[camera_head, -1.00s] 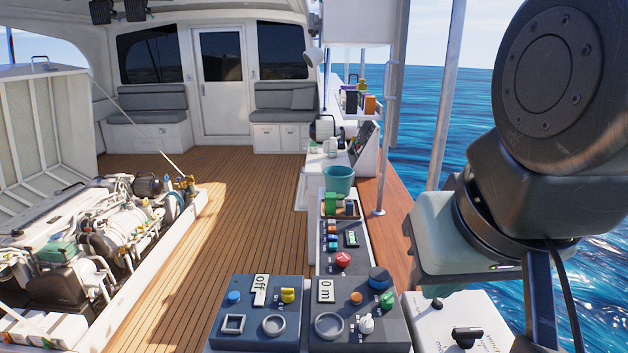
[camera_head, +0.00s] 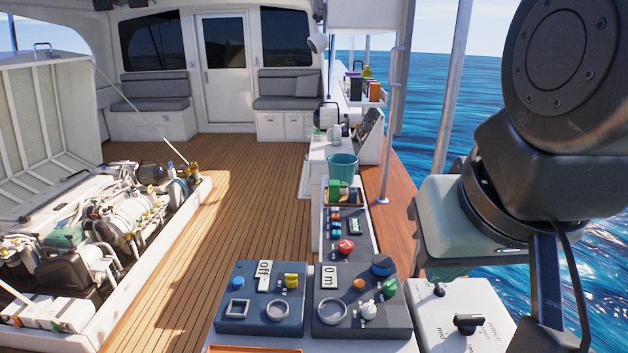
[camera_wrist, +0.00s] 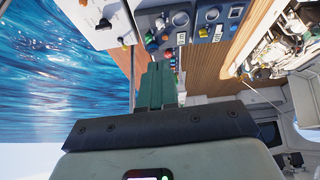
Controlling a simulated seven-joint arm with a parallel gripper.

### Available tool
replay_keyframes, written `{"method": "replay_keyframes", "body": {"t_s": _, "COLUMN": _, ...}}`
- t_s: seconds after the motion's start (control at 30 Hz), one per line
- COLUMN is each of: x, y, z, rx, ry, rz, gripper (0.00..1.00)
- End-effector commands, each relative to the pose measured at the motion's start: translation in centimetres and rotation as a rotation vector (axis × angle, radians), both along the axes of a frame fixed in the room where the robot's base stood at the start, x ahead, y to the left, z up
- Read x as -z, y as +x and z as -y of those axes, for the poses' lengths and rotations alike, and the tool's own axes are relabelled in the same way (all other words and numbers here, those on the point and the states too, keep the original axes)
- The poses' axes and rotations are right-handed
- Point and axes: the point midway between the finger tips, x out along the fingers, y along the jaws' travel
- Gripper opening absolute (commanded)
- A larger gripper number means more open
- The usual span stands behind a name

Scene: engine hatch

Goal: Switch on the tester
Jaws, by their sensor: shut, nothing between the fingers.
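A dark blue-grey unit with an "Off" display (camera_head: 264,275), a blue button, a yellow knob (camera_head: 291,281), a square socket and a round socket stands at the front centre. I cannot tell for sure which unit is the tester; only one reads "Off". My gripper (camera_wrist: 158,88) is shut and empty, apart from both units, and hangs on their right in the head view. Its fingertips are hard to see there.
A white box with a black switch (camera_head: 468,323) stands right of the units. Behind them is a narrow panel with a red button (camera_head: 346,246), then a teal bucket (camera_head: 342,167). An open engine hatch (camera_head: 95,225) lies left. The wooden deck (camera_head: 225,205) between is clear.

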Motion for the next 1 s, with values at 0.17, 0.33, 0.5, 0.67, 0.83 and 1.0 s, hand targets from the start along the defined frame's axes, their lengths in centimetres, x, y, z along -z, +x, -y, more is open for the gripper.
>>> {"method": "replay_keyframes", "body": {"t_s": 0.17, "x": -0.4, "y": 1.0, "z": -0.3, "rx": -0.001, "ry": 0.006, "rz": -0.011, "gripper": 0.00}}
{"method": "replay_keyframes", "body": {"t_s": 0.33, "x": -1.4, "y": 4.7, "z": -1.3, "rx": -0.003, "ry": 0.025, "rz": -0.046, "gripper": 0.00}}
{"method": "replay_keyframes", "body": {"t_s": 0.5, "x": -1.9, "y": 10.3, "z": -3.3, "rx": 0.001, "ry": 0.047, "rz": -0.092, "gripper": 0.00}}
{"method": "replay_keyframes", "body": {"t_s": 0.67, "x": -1.2, "y": 15.6, "z": -5.8, "rx": 0.007, "ry": 0.059, "rz": -0.133, "gripper": 0.00}}
{"method": "replay_keyframes", "body": {"t_s": 0.83, "x": 0.9, "y": 21.0, "z": -9.0, "rx": 0.013, "ry": 0.065, "rz": -0.177, "gripper": 0.00}}
{"method": "replay_keyframes", "body": {"t_s": 1.0, "x": 4.4, "y": 26.0, "z": -12.7, "rx": 0.021, "ry": 0.062, "rz": -0.220, "gripper": 0.00}}
